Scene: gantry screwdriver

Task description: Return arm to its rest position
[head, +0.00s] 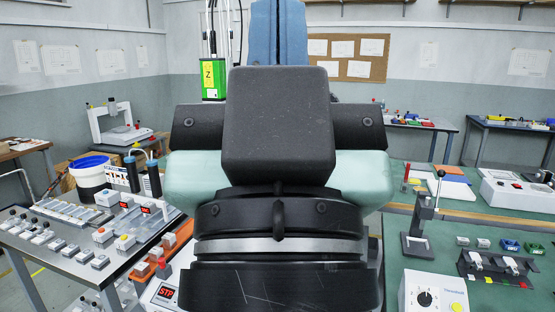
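My own arm fills the middle of the head view, with black, mint-green and silver links stacked upward. Its upper part hides the centre of the room. My gripper does not show in this view, so its fingers and anything between them are hidden. A green box marked Z (214,80) hangs behind the arm at the upper left, with cables above it. A blue upright column (277,30) rises behind the top of the arm.
A left bench (75,265) carries button boxes and a white bucket (90,180). A green-topped right bench (395,265) holds a lever press (424,215), a dial box (432,292) and a black fixture (495,268). Both benches stand close beside my arm. More tables stand behind.

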